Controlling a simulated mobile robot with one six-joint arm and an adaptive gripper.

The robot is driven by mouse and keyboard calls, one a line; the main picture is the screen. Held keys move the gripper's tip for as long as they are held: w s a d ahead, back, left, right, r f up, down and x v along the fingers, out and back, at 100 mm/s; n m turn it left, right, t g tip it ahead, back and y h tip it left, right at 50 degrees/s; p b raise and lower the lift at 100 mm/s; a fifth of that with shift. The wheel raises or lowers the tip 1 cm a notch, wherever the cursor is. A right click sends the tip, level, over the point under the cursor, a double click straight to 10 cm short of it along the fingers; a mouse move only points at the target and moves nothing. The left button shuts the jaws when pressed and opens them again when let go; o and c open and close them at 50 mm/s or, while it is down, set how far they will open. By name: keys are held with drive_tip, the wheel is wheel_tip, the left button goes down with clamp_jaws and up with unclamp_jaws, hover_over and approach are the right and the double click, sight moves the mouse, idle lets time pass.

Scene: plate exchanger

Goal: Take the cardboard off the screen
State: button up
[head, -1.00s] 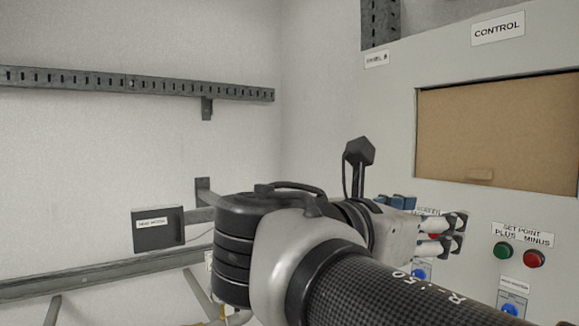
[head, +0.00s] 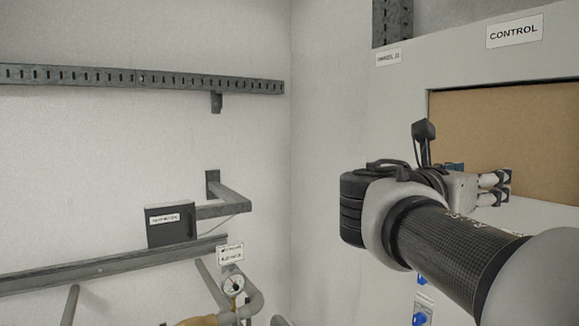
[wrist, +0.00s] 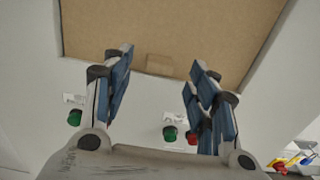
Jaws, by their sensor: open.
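The cardboard (head: 515,125) is a flat brown sheet filling the recessed opening in the grey control panel, at the right of the head view. It hides the screen. In the wrist view the cardboard (wrist: 165,28) fills the top, with a small tab (wrist: 159,64) at its lower edge. My gripper (head: 506,188) is open and empty, in front of the panel near the cardboard's lower left part. In the wrist view my gripper (wrist: 162,62) has its two fingers apart, with the tab showing between them. I cannot tell how far they are from it.
Green buttons (wrist: 169,134) and a red button (wrist: 192,139) sit on the panel below the cardboard. A black box (head: 172,226), a pressure gauge (head: 233,285) with pipes and metal rails (head: 140,79) are at the left. Wall space between is clear.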

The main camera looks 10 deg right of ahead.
drive_tip(key=shift+x, duration=2)
drive_tip(key=shift+c, duration=0.2)
drive_tip(key=c, duration=1.1)
drive_tip(key=shift+r+p, duration=0.35)
drive_tip(key=shift+p, duration=0.25)
drive_tip(key=shift+v, duration=0.8)
drive_tip(key=shift+v, duration=0.9)
drive_tip(key=shift+v, duration=6)
